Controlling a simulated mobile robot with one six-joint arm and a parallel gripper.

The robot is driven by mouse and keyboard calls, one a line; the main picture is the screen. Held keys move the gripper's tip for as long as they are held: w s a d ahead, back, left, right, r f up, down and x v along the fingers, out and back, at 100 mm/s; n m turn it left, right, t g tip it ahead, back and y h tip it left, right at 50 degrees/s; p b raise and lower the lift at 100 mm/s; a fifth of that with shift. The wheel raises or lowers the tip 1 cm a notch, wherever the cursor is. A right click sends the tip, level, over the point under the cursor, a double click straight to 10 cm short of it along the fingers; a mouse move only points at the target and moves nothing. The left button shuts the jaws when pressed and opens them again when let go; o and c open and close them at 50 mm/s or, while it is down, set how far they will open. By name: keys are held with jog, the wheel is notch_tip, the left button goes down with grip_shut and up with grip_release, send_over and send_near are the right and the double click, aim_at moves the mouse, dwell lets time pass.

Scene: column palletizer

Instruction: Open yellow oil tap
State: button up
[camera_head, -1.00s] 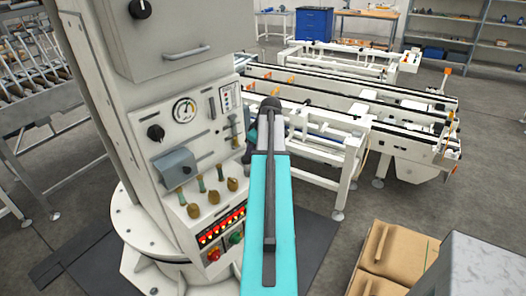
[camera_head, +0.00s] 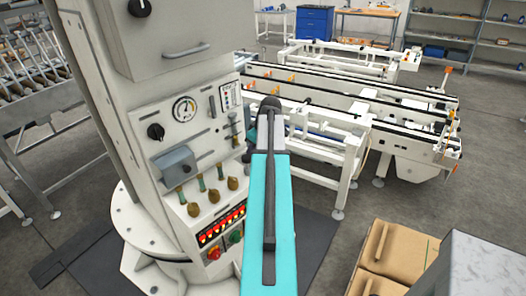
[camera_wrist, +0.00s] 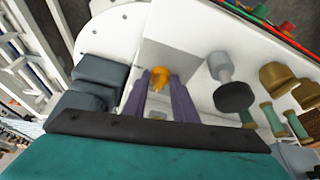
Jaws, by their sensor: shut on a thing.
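The yellow oil tap (camera_wrist: 159,74) shows in the wrist view as a small orange-yellow piece on the white panel. My gripper (camera_wrist: 163,82) has its two purple fingers on either side of it and is shut on it. The fingers hide part of the tap, so its turn angle cannot be told. In the head view my teal arm covers the tap, and the fingers cannot be made out there.
A grey knob with a dark end (camera_wrist: 232,94) stands right of my fingers in the wrist view. The panel carries a pressure gauge (camera_head: 184,108) and several brass-and-green valves (camera_head: 217,185). White conveyor frames (camera_head: 330,125) stand behind; cardboard boxes (camera_head: 396,255) lie at lower right.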

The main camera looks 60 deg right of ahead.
jog(key=shift+a+f+m, duration=0.15)
jog(key=shift+a+m, duration=0.15)
jog(key=m, duration=0.1)
jog(key=m+h+b, duration=0.1)
jog(key=m, duration=0.1)
jog(key=shift+a, duration=0.25)
jog(key=m, duration=0.1)
jog(key=m+g+h, duration=0.1)
jog(key=m, duration=0.1)
jog(key=m+b, duration=0.1)
jog(key=shift+w+a+m+h, duration=0.15)
jog(key=shift+w+m+h, duration=0.15)
jog(key=shift+h, duration=0.1)
jog(key=m, duration=0.2)
jog(key=m+g, duration=0.1)
jog(key=m, duration=0.1)
jog(key=m+g+h+b, duration=0.1)
jog(key=m, duration=0.1)
jog(key=shift+w+a, duration=0.15)
jog(key=shift+w, duration=0.2)
jog(key=shift+m+g, duration=0.8)
jog(key=shift+m, duration=0.8)
jog(key=o, duration=1)
jog(key=shift+o, duration=0.2)
